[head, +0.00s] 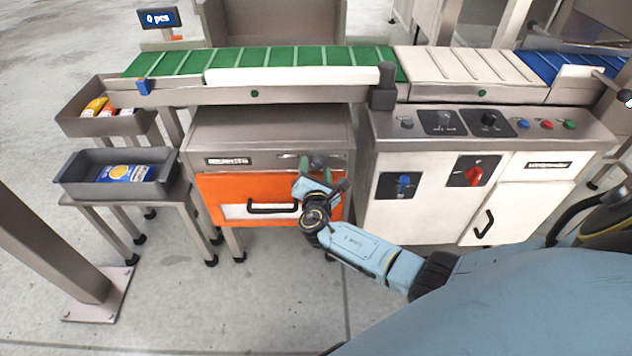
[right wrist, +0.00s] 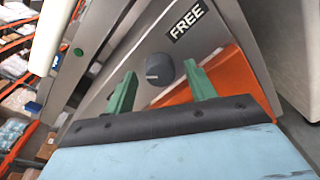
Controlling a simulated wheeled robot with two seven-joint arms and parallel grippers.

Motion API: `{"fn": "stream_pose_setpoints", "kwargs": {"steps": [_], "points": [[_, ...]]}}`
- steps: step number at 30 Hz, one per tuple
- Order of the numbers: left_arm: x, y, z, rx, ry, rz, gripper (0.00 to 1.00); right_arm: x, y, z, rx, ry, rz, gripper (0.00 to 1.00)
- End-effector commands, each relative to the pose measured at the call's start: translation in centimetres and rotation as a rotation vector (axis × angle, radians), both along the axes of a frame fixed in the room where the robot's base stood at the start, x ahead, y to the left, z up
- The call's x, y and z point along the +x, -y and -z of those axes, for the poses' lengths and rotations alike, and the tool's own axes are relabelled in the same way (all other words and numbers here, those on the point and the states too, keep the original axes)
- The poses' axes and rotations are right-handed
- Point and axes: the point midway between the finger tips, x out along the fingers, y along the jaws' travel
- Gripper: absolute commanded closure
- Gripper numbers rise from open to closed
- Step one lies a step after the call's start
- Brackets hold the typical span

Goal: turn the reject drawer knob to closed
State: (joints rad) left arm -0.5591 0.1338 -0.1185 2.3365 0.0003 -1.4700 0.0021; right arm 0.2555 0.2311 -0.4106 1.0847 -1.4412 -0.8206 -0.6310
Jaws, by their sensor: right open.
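The reject drawer knob (right wrist: 159,69) is a dark grey round knob on the grey metal panel of the drawer cabinet, shown in the right wrist view. In the head view the knob (head: 317,162) sits above the right part of the orange drawer (head: 226,187). A label reading FREE (right wrist: 185,23) is above the knob in the right wrist view. My right gripper (right wrist: 161,90) is open, its two green fingers on either side of the knob; I cannot tell whether they touch it. In the head view the right gripper (head: 311,168) is at the cabinet front. My left gripper is not in view.
A green conveyor belt (head: 170,64) runs above the cabinet. A white control cabinet (head: 425,212) with a red switch (head: 474,173) and a blue switch (head: 403,186) stands to the right. The floor in front is clear.

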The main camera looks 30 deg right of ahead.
Motion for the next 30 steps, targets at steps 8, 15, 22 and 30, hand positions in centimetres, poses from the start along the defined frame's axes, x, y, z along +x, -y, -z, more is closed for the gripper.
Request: {"fn": "stream_pose_setpoints", "kwargs": {"steps": [8,15,22,30], "points": [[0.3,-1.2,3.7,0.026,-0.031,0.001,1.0,-3.3,-2.1,-0.4,0.002,-0.005,-0.003,0.45],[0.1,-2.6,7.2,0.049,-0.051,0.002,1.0,-7.5,-4.6,-0.8,0.003,-0.005,-0.002,0.45],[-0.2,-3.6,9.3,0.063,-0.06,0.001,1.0,-10.4,-6.4,-1.0,0.001,-0.004,-0.001,0.45],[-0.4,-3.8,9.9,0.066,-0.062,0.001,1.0,-11.2,-6.9,-1.0,0.0,-0.001,-0.001,0.45]]}}
